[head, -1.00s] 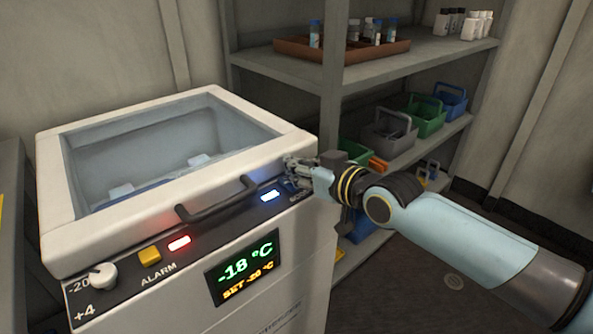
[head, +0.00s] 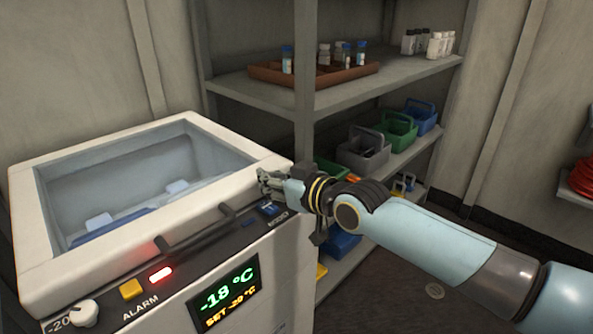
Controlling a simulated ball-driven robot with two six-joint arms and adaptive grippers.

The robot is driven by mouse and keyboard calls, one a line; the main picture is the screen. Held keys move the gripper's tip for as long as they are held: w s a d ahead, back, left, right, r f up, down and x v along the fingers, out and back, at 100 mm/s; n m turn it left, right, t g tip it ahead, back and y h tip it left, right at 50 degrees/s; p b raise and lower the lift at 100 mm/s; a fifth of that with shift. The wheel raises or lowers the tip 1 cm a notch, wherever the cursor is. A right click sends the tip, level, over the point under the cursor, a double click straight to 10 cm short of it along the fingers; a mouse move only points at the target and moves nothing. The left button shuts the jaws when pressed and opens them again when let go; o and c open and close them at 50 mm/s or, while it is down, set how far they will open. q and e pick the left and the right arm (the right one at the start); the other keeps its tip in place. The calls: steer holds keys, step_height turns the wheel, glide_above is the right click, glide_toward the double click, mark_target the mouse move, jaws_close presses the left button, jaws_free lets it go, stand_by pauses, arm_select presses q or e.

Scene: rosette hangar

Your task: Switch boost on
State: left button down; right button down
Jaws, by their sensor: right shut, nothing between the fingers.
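The white freezer (head: 32,262) stands at the left with a dark control strip along its front edge. The lamp (head: 248,222) just left of the switch looks dark. My right gripper (head: 266,182) is shut and empty, just above the switch near the freezer's front right corner. It looks apart from the switch, but the exact gap is hard to tell. My left gripper is out of view.
The strip also has a dark handle (head: 206,236), a lit red lamp (head: 161,274), a yellow alarm button (head: 131,289) and a white knob (head: 84,313). The display (head: 225,297) reads -18 °C. Shelves (head: 252,92) with a brown tray (head: 345,75) and baskets stand behind.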

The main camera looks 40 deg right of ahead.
steer(key=r+p+v, duration=0.2)
steer(key=p+v, duration=0.4)
steer(key=v, duration=0.4)
steer(key=shift+w, duration=0.25)
